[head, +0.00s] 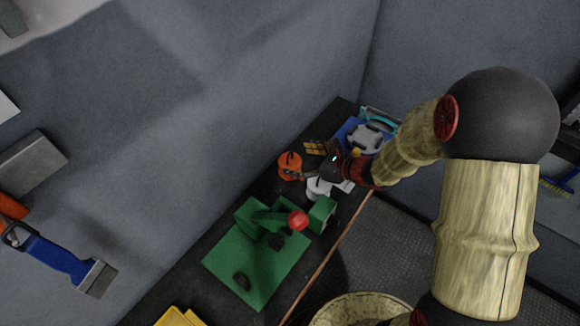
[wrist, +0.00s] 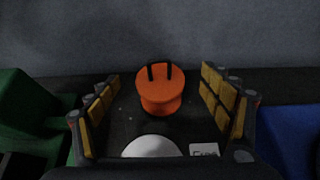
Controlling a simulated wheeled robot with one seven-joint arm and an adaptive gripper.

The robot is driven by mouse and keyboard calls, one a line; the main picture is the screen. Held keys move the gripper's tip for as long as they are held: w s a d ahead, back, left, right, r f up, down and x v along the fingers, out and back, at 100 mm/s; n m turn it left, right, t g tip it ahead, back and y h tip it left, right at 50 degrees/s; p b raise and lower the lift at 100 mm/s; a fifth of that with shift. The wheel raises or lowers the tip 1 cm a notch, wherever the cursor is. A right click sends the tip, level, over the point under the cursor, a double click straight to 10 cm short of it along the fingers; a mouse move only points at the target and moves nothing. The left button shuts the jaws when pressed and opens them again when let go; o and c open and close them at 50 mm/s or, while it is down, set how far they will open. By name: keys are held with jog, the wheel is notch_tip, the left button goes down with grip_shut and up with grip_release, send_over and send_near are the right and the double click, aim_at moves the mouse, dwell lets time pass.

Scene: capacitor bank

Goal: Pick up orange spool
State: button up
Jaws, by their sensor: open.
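The orange spool (head: 289,165) stands on the dark bench close to the grey wall in the head view. In the wrist view the orange spool (wrist: 160,90) is upright, with two dark upright marks at its top. My gripper (wrist: 166,92) is open, its yellow-padded fingers to the left and right of the spool in the picture, and nothing is held. The spool appears ahead of or between the fingertips; I cannot tell how deep it is between them. In the head view my gripper (head: 316,160) is small and partly dark, just right of the spool.
A white rounded object (wrist: 152,147) lies in front of the spool, beside a small white label (wrist: 204,150). A green fixture with a red ball (head: 297,221) stands nearer on the bench. A blue item (head: 352,130) lies at the far end. The wall (wrist: 150,35) stands close behind the spool.

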aim_at(290, 163)
jog(key=shift+x, duration=1.45)
jog(key=c, duration=0.3)
jog(key=c, duration=1.8)
